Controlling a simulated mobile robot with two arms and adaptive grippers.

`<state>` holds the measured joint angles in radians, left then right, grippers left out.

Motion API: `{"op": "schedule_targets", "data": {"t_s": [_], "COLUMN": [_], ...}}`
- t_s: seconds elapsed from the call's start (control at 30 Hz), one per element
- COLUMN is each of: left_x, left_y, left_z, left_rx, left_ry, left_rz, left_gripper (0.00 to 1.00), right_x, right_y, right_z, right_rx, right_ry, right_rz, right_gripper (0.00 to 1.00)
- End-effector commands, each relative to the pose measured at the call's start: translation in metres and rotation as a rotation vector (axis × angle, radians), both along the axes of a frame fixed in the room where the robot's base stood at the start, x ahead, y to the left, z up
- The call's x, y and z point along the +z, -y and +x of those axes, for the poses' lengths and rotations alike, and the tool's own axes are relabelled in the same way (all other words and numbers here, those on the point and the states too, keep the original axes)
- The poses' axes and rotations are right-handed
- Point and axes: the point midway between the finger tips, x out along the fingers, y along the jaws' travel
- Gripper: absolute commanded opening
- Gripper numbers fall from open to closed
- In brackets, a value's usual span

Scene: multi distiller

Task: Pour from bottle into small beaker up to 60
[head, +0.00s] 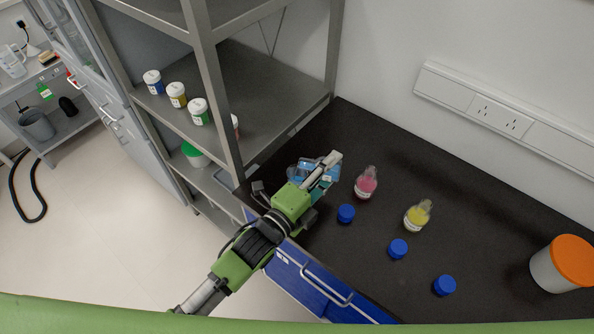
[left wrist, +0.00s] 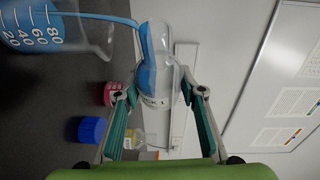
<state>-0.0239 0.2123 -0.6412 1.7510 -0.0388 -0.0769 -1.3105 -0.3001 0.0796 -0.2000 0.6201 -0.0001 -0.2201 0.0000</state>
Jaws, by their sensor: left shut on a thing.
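My left gripper (left wrist: 162,95) is shut on a clear bottle (left wrist: 160,75) holding blue liquid, which is tipped over. A blue stream (left wrist: 105,17) runs from the bottle's mouth to the small beaker (left wrist: 85,38), whose printed marks 20 to 80 show in the left wrist view. Blue liquid fills much of the beaker; its level against the marks is hard to read at this slanted angle. In the head view the beaker (head: 297,174) stands on the black bench, partly hidden by my left gripper (head: 322,176). My right gripper is out of view.
A pink-filled bottle (head: 366,183) and a yellow-filled bottle (head: 417,215) stand to the right on the black bench (head: 480,200). Blue caps (head: 346,213) lie in front of them. An orange-lidded jar (head: 563,264) is far right. A metal shelf (head: 255,85) with small jars rises at the left.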

Motion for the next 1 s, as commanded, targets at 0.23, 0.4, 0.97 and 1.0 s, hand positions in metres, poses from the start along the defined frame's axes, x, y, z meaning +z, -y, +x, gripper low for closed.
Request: {"op": "schedule_targets", "data": {"t_s": [0.23, 0.4, 0.97, 1.0], "left_x": [0.0019, 0.0026, 0.0055, 0.0056], "left_y": [-0.0004, -0.0006, -0.0011, -0.0012], "left_z": [0.0002, 0.0003, 0.0004, 0.0005], "left_rx": [0.0, 0.0, 0.0, 0.0], "left_ry": [-0.001, -0.004, -0.013, -0.014], "left_rz": [-0.015, -0.026, -0.061, -0.064], "left_gripper": [0.1, 0.1, 0.1, 0.1], "right_x": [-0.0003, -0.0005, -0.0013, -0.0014], "right_y": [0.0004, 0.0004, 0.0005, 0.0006], "right_z": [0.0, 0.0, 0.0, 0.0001], "right_rx": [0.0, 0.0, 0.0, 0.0], "right_ry": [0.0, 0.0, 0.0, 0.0], "right_rz": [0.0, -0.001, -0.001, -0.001], "right_gripper": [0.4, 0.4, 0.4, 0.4]}}
